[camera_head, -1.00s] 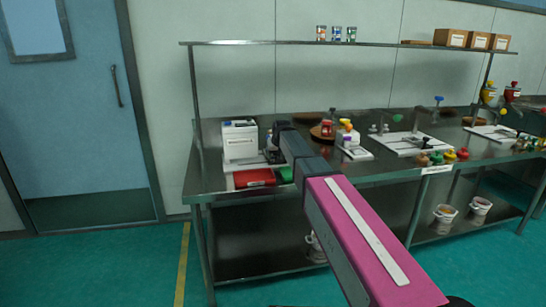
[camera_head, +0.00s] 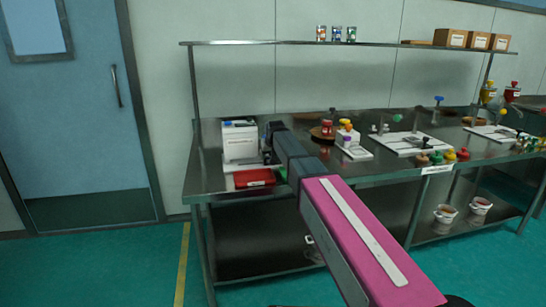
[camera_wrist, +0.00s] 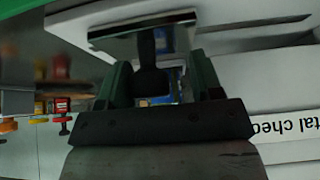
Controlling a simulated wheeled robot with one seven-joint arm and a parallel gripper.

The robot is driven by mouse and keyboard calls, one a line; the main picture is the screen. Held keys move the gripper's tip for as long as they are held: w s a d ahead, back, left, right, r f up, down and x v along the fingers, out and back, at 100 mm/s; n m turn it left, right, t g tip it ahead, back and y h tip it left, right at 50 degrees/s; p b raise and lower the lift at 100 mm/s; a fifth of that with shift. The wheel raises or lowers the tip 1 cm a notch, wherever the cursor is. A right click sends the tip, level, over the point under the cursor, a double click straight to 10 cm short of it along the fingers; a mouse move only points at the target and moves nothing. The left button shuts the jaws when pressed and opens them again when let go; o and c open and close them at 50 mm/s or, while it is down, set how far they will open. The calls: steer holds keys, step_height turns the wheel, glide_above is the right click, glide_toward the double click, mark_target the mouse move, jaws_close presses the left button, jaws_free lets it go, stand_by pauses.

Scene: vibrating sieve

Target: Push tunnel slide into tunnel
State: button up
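The tunnel is most likely the white box (camera_head: 240,141) at the left end of the steel bench. A white body with printed letters also shows in the wrist view (camera_wrist: 262,100). In the wrist view, a shiny metal plate with a dark handle (camera_wrist: 150,78) sits at the white body; I take it to be the tunnel slide. My gripper (camera_wrist: 160,82) has its green fingers apart, one on each side of the handle. A gap shows at the right finger; contact at the left one is unclear. In the head view my arm hides the fingers and handle.
A red tray (camera_head: 254,178) lies in front of the white box at the bench edge. A green tray (camera_head: 283,173) is mostly hidden by my arm. Jars and white equipment (camera_head: 347,140) stand to the right. A shelf (camera_head: 300,43) runs above the bench.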

steer(key=shift+s+a, duration=0.5)
steer(key=shift+a, duration=1.2)
steer(key=shift+s+a, duration=0.5)
steer(key=shift+a, duration=1.25)
steer(key=shift+s+a, duration=0.5)
steer(key=shift+a, duration=1.2)
steer(key=o, duration=0.8)
steer(key=shift+c, duration=0.2)
steer(key=v, duration=0.9)
